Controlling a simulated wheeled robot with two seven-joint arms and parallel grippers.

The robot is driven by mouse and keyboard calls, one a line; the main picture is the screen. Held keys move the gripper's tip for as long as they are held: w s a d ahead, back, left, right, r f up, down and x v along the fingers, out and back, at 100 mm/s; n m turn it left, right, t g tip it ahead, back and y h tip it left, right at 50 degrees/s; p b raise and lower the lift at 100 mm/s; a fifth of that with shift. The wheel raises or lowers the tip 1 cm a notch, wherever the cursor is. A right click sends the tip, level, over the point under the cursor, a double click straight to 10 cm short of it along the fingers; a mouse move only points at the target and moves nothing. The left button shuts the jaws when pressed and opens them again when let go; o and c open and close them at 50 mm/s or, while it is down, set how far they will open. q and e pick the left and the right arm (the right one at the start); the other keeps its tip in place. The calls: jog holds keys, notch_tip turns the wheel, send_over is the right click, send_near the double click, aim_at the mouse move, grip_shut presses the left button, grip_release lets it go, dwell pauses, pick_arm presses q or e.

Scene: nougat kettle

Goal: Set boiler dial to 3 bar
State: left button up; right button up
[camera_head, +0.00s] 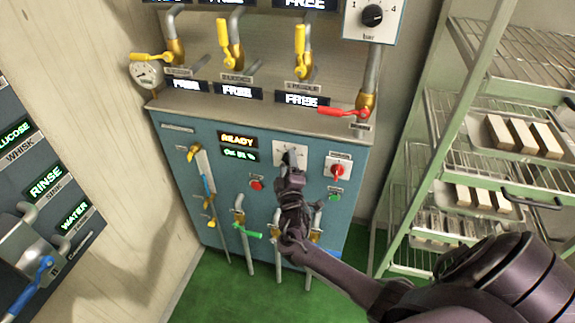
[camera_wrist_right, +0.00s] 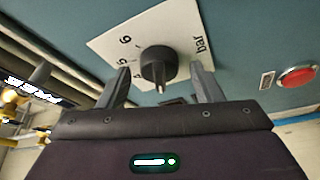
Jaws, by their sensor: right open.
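A white dial plate (camera_head: 303,151) with a dark knob is on the front of the blue cabinet; my right gripper (camera_head: 290,160) is in front of it and hides part of it. In the right wrist view the black knob (camera_wrist_right: 158,66) sits between the two open fingers of my right gripper (camera_wrist_right: 160,78), with gaps visible on both sides. The plate there shows 5, 6 and "bar"; a pale mark on the knob points toward the palm. Another bar dial (camera_head: 373,15) with a black knob is at the top right. My left gripper is not in view.
A red button (camera_head: 257,184) and a red rotary switch (camera_head: 338,170) flank the dial. A red-handled valve (camera_head: 345,111) is above right. Several yellow-handled valves are higher up. A rack (camera_head: 437,150) with trays stands at right. The green floor (camera_head: 215,285) is clear at left.

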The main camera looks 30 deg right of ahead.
jog(key=v, duration=0.7)
jog(key=shift+s+a, duration=0.25)
jog(key=shift+s, duration=0.1)
jog(key=shift+f, duration=0.1)
jog(key=s+a+f+m+g+y, duration=0.1)
jog(key=s+f+g+y, duration=0.3)
jog(key=f, duration=0.6)
jog(key=s+a+f+g, duration=0.1)
jog(key=s+a+f, duration=0.1)
jog(key=s+f, duration=0.6)
jog(key=s+a+f+m+g+y, duration=0.1)
jog(key=s+f+g+y, duration=0.15)
jog(key=f, duration=0.95)
jog(key=s+a+f+m+g+y, duration=0.1)
jog(key=s+f, duration=0.4)
jog(key=s, duration=0.5)
jog(key=s+a+f+m+g, duration=0.1)
jog(key=s+a+f+g, duration=0.3)
jog(key=s, duration=0.6)
jog(key=s+a+f+m+g+y, duration=0.1)
jog(key=s+f+g, duration=0.3)
jog(key=s, duration=0.6)
jog(key=shift+s+a+f+m+y, duration=0.25)
jog(key=shift+a+f+m+y, duration=0.15)
jog(key=shift+a+f, duration=0.45)
